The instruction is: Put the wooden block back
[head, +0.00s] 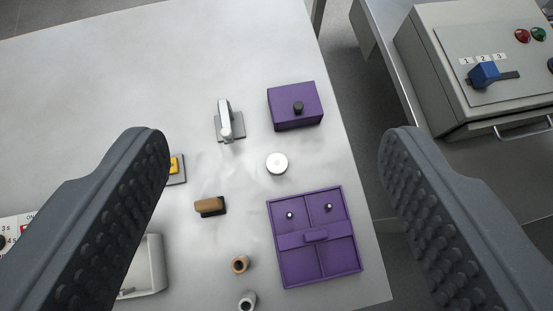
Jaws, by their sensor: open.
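A tan wooden block (208,204) lies on the pale metal table, left of the purple tray. A dark piece shows at its right end and under it; I cannot tell whether this is a base, a slot or shadow. My gripper (274,145) is open and empty, its two dark studded fingers wide apart above the table. The block shows between the fingers, nearer the left one and apart from it. A purple divided tray (272,231) with a raised handle and two small knobs lies at the lower right of the table.
A purple box (292,97) with a black knob, a grey lever (225,119), a white round piece (277,163), a tan ring-like piece (240,264) and a small metal cylinder (247,300) stand around. The left finger partly hides a white bin (154,264). A control box (440,80) stands right.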

